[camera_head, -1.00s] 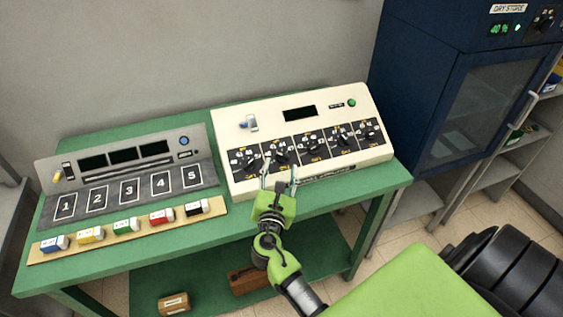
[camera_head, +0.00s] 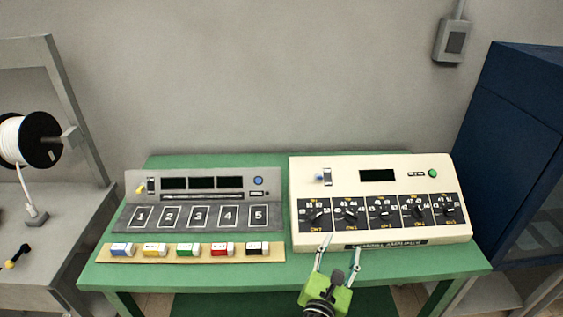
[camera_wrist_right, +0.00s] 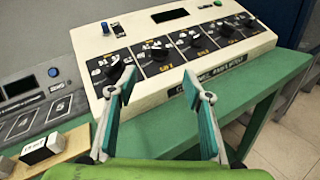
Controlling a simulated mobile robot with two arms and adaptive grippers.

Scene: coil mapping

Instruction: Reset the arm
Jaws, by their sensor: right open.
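My right gripper (camera_head: 338,262) is green with thin pale fingers. It is open and empty in front of the cream control box (camera_head: 345,237), at the bench's front edge. The box has a row of several black dials, a dark display and a green button. In the right wrist view the open fingers (camera_wrist_right: 163,98) frame the lower front of the box (camera_wrist_right: 92,45), apart from the dials as far as I can tell. My left gripper is not in view.
A grey panel (camera_head: 122,185) with numbered slots 1 to 5 stands left on the green bench (camera_head: 220,160). Several coloured blocks lie on a wooden strip (camera_head: 108,257) before it. A blue cabinet (camera_head: 505,150) stands right. A spool (camera_head: 14,140) is at far left.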

